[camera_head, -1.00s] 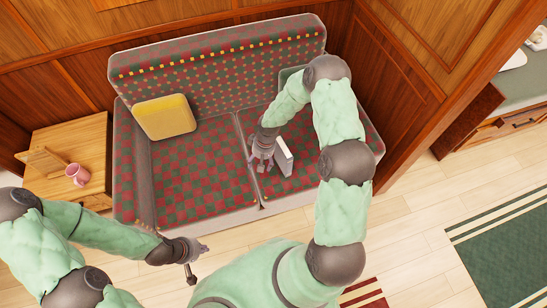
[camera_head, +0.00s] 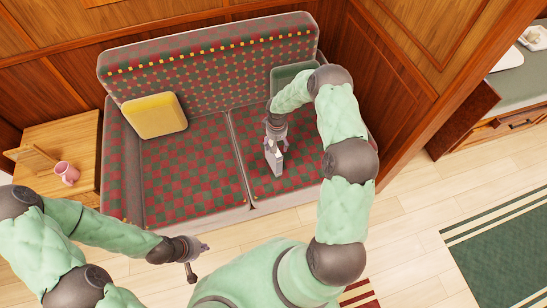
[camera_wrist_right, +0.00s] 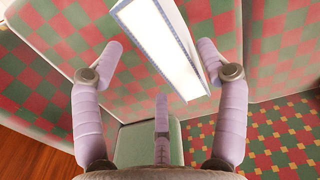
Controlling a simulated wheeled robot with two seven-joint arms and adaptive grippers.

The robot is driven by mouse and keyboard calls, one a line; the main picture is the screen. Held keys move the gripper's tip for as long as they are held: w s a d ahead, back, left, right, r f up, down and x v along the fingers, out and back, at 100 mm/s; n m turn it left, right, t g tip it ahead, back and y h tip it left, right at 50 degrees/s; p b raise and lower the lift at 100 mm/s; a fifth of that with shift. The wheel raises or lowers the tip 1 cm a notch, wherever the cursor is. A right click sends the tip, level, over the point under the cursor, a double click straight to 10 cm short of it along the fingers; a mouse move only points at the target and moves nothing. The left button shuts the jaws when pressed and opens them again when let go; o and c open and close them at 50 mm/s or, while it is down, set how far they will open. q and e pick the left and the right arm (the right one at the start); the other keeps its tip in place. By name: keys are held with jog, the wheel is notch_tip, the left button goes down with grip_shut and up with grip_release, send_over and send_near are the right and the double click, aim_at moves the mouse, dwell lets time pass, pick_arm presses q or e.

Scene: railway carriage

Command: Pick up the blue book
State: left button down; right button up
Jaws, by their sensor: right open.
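The book (camera_head: 277,162) stands on edge on the right seat cushion of the sofa. In the right wrist view the book (camera_wrist_right: 158,42) shows white pages and a thin blue cover edge. My right gripper (camera_head: 273,140) is at the book, coming from the sofa back side. In the wrist view the right gripper (camera_wrist_right: 163,62) is open, with spread fingers on both sides of the book and a third finger below; contact cannot be told. My left gripper (camera_head: 196,258) is empty in front of the sofa, its fingers spread apart.
The checked sofa (camera_head: 190,175) holds a yellow cushion (camera_head: 155,115) at left and a green cushion (camera_head: 290,82) behind my right arm. A wooden table (camera_head: 75,135) with a pink mug (camera_head: 67,173) stands at left. The wooden wall (camera_head: 385,85) is close on the right.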

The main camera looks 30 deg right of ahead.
aim_at(273, 156)
jog(key=f, duration=0.1)
jog(key=f+b, duration=0.1)
jog(key=f, duration=0.2)
jog(key=shift+a+f+b, duration=0.35)
grip_shut()
jog(key=shift+r, duration=0.1)
